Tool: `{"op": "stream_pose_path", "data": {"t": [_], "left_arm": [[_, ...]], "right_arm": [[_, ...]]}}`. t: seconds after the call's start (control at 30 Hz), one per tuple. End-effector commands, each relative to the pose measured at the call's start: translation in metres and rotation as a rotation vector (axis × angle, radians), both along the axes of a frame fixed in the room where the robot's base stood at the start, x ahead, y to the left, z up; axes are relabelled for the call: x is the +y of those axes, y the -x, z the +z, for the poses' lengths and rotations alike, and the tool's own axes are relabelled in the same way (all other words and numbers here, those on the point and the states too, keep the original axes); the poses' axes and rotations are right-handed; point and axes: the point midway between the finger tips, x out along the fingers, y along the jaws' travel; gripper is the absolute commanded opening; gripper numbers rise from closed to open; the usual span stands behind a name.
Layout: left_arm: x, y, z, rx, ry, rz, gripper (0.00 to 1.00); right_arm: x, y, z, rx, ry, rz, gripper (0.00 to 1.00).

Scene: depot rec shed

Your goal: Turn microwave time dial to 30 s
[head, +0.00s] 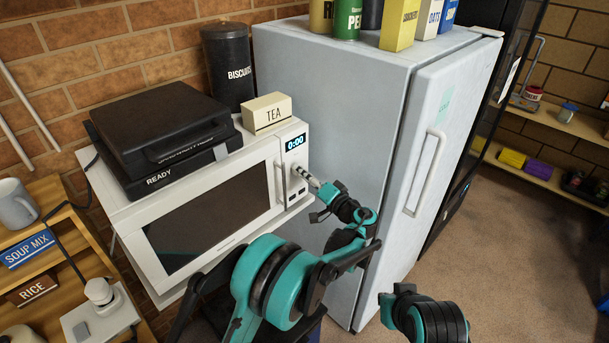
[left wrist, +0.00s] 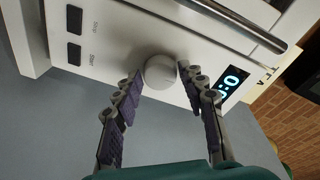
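The white microwave (head: 140,217) stands at the left in the head view, its door shut and its display (head: 295,142) reading 0:00. The round time dial (left wrist: 160,71) shows clearly in the left wrist view; in the head view it is largely hidden by my gripper. My left gripper (left wrist: 161,74) has one finger on each side of the dial, with narrow gaps, so it is open around it and not clearly gripping. In the head view my left gripper (head: 308,180) reaches the control panel from the right.
A black appliance marked READY (head: 165,135) and a TEA box (head: 267,112) sit on the microwave. A BISCUITS tin (head: 229,65) stands behind. A fridge (head: 340,120) stands close on the right of my left gripper. Two buttons (left wrist: 74,35) sit beside the dial.

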Motion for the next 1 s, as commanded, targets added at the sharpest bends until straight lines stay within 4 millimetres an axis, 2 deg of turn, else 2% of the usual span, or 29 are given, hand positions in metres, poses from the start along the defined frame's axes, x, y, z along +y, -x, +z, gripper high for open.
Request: {"op": "stream_pose_path", "data": {"t": [0.03, 0.1, 0.47, 1.0], "left_arm": [[0.0000, 0.0001, 0.0001, 0.000, 0.000, 0.000, 0.21], [0.0000, 0.0001, 0.0001, 0.000, 0.000, 0.000, 0.05], [0.0000, 0.0000, 0.0004, 0.032, -0.031, 0.000, 0.05], [-0.0001, -0.0002, 0.0019, 0.272, -0.271, 0.001, 0.05]], "right_arm": [[0.0000, 0.0000, 0.0000, 0.000, 0.000, 0.000, 0.00], [0.0000, 0.0000, 0.0000, 0.000, 0.000, 0.000, 0.00], [0.0000, 0.0000, 0.0001, 0.000, 0.000, 0.000, 0.00], [0.0000, 0.0000, 0.0017, 0.000, 0.000, 0.000, 0.00]]}}
